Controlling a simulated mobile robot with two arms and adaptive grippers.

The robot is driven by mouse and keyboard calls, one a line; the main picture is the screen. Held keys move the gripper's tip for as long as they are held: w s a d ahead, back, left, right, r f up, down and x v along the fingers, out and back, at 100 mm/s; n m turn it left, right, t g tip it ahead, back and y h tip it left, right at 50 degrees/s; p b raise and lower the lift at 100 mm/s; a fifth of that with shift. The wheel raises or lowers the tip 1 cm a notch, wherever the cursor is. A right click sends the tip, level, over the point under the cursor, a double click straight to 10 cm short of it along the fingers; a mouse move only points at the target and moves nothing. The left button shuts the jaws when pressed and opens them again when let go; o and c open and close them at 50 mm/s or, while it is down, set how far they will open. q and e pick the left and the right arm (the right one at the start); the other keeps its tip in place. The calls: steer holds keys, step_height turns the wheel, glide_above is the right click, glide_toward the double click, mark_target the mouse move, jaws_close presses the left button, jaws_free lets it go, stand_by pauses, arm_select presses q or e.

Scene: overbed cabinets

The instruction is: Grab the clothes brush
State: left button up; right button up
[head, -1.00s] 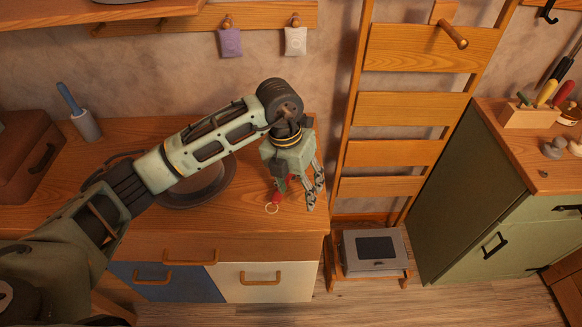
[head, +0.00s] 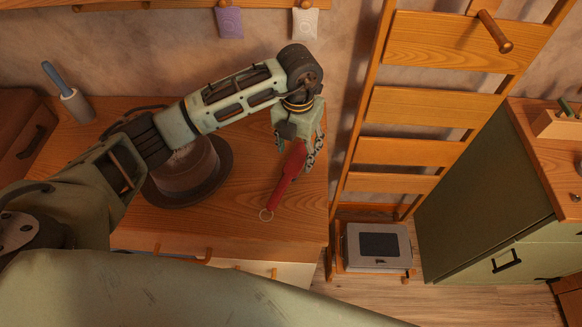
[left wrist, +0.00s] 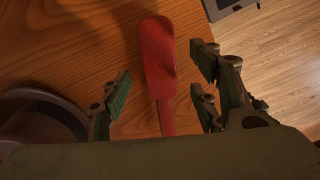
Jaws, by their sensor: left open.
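The clothes brush, a red paddle-shaped thing (head: 287,178) with a ring at its handle end, lies on the wooden cabinet top near its right edge. My left gripper (head: 299,148) is over its broad far end, pointing down. In the left wrist view the red brush (left wrist: 158,62) lies between my open fingers, with space on both sides and nothing held. The handle's lower part is hidden there by my gripper body. I cannot tell the exact height of the fingers above the brush. My right gripper is not in view.
A dark hat (head: 185,175) lies left of the brush, partly behind my arm. A roller with a blue handle (head: 72,98) stands at the back left. A wooden ladder-like rack (head: 410,107) rises right of the cabinet, with a grey box (head: 378,246) low beside it.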

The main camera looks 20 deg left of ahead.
mark_target(297, 159)
arm_select(q)
step_height(297, 159, down, 4)
steer(key=shift+p, duration=0.5)
steer(key=shift+f, duration=0.3)
steer(key=shift+c, duration=0.2)
steer(key=c, duration=1.3)
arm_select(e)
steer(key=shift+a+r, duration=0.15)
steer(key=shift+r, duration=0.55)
